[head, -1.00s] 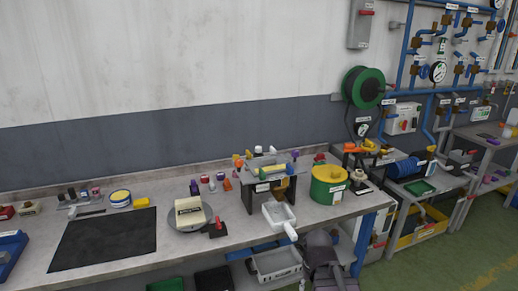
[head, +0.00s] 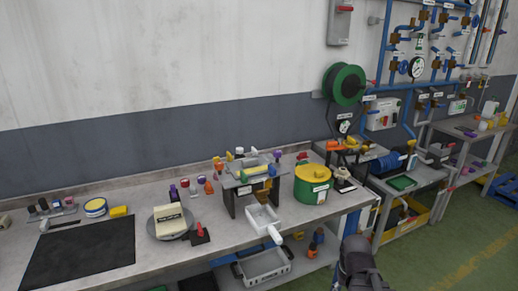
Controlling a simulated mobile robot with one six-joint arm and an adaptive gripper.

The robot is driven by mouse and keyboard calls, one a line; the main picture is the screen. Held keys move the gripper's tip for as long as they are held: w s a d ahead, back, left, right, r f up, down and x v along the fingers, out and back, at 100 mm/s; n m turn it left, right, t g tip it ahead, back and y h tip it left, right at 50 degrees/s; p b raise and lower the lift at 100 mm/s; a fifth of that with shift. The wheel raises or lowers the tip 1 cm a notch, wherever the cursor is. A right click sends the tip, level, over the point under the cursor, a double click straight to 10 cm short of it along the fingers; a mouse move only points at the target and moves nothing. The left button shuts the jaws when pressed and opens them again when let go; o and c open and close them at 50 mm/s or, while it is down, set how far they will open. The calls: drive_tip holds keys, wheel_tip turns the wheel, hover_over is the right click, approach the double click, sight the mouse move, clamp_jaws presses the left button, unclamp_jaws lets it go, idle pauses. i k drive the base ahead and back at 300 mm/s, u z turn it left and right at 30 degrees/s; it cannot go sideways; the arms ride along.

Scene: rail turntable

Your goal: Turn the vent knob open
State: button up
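I cannot single out the vent knob, as the labels are too small to read. Possible places for it are the blue pipe panel (head: 386,50) on the wall at upper right, with small valves and a round white gauge (head: 416,67), and the workbench (head: 290,215) with its several coloured knobs and fixtures. A dark grey part of my arm, perhaps my gripper (head: 360,265), shows at the bottom edge right of centre. It is in front of the bench's right end, apart from the panel. Its fingers cannot be made out.
A green hose reel (head: 345,84) hangs on the wall. A yellow-green drum (head: 312,184) and a white handled tray (head: 262,219) stand on the bench. A black mat (head: 80,250) lies at left. Another bench (head: 425,176) stands at right. Green floor (head: 455,250) is free at lower right.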

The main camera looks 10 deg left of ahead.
sight(238, 151)
drive_tip(key=z, duration=1.25)
drive_tip(key=k, duration=0.6)
drive_tip(key=u, duration=3.3)
drive_tip(key=i, duration=0.1)
drive_tip(key=z, duration=1.6)
